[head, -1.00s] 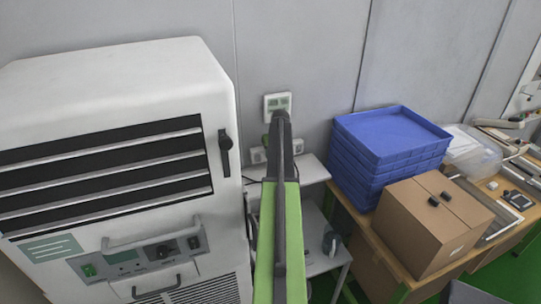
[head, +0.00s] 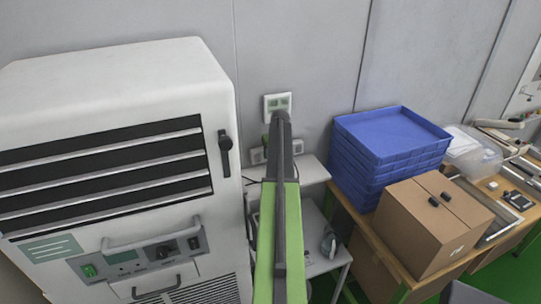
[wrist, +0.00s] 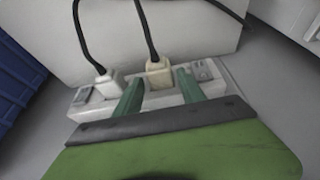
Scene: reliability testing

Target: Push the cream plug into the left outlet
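In the wrist view, a cream plug (wrist: 159,73) with a black cord stands in a pale power strip (wrist: 160,98). My gripper (wrist: 160,76) has its two green fingers apart, one on each side of the cream plug, with gaps showing. I cannot tell whether the plug lies between the fingertips or just beyond them. A white plug (wrist: 108,85) sits in the strip to the left. A bare socket area (wrist: 203,71) shows at the right end.
A large white machine (head: 110,110) stands at left. Blue trays (head: 385,150) and a cardboard box (head: 430,225) are at right.

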